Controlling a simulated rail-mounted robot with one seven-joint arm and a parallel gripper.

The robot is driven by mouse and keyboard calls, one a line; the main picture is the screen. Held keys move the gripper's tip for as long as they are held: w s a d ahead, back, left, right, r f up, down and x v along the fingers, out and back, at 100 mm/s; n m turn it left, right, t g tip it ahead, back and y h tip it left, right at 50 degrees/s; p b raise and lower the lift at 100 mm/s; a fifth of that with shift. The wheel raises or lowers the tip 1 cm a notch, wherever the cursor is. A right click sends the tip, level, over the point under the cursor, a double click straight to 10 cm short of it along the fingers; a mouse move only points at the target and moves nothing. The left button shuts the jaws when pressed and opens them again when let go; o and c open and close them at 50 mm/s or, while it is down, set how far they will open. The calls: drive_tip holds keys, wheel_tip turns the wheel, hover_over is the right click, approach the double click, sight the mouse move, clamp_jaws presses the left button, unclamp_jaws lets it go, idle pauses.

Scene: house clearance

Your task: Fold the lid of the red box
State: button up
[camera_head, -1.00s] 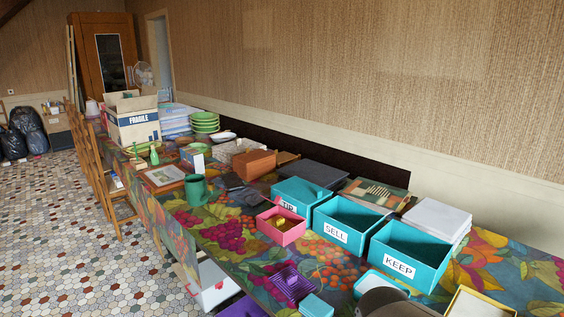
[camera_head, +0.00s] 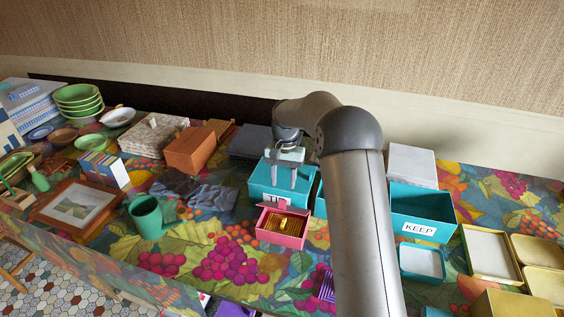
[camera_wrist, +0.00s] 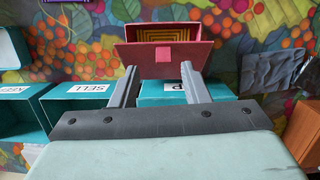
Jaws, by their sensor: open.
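The small red box (camera_head: 283,230) stands open on the flowered tablecloth, in front of the teal bins. Inside it is a dark, ridged interior with a small yellow item. Its lid (camera_wrist: 164,57) is a red panel with a paler pink tab, raised along the side near the bins. In the head view the lid (camera_head: 286,208) shows as a narrow strip at the box's back. My gripper (camera_head: 281,186) is open, fingers pointing down just behind the lid. In the wrist view my gripper's fingertips (camera_wrist: 158,70) lie at either side of the lid's lower part; contact cannot be told.
A teal bin (camera_head: 262,187) stands right behind the box, below my gripper. The KEEP bin (camera_head: 440,212) is to the right of my arm. A green mug (camera_head: 146,216) stands to the left. Bare tablecloth (camera_head: 200,245) lies left of the box.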

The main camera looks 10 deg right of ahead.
drive_tip(key=shift+m, duration=0.3)
drive_tip(key=shift+w+d+f+b, duration=0.15)
drive_tip(key=shift+f+b, duration=0.6)
drive_tip(key=shift+f, duration=0.75)
drive_tip(key=shift+w+a+f+b, duration=0.1)
drive_tip(key=shift+w+f+b, duration=0.1)
drive_tip(key=shift+f+b, duration=0.95)
drive_tip(key=shift+w+d+f+b, duration=0.15)
drive_tip(key=shift+f+b, duration=0.25)
drive_tip(key=shift+f, duration=1.45)
drive_tip(key=shift+a, duration=0.15)
drive_tip(key=shift+f, duration=0.35)
drive_tip(key=c, duration=0.7)
drive_tip(key=shift+r, duration=0.1)
